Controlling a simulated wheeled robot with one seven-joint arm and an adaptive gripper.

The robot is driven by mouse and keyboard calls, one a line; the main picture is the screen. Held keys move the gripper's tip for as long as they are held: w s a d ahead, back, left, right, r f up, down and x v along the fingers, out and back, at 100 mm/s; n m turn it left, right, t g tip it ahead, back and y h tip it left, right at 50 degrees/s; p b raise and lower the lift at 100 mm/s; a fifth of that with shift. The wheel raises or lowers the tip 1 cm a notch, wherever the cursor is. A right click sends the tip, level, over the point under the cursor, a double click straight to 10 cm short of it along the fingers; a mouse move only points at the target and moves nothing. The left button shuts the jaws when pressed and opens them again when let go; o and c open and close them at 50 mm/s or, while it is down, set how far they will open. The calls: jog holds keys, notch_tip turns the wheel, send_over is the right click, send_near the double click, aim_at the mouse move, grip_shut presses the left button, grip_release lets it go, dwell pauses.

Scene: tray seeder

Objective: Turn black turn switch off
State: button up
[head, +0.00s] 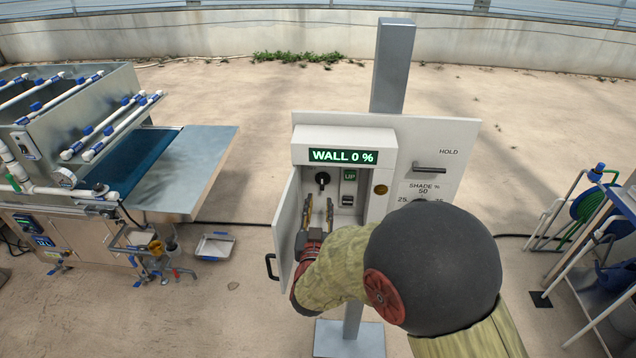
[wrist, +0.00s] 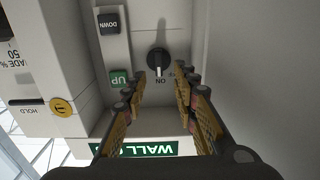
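The black turn switch (head: 322,178) is on the back wall inside the open grey control box (head: 303,150), below the lit "WALL 0 %" display. In the upside-down wrist view, the switch (wrist: 158,60) has its light pointer mark toward the "ON" label; part of another label beside it is too small to read. My gripper (head: 319,204) reaches into the box from below the switch. In the wrist view my gripper (wrist: 162,72) is open, with its two fingers apart and nothing between them. The fingertips lie just short of the knob, one toward each side; no contact is visible.
The box door (head: 287,225) stands open at the left, close to my gripper. UP (wrist: 120,79) and DOWN (wrist: 110,23) buttons sit beside the switch.

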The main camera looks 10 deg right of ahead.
aim_at(322, 184)
jog(key=x, duration=0.8)
jog(key=shift+d+r, duration=0.15)
jog(key=shift+r, duration=0.1)
jog(key=shift+s, duration=0.1)
jog(key=shift+c, duration=1.3)
jog(key=c, duration=0.4)
grip_shut()
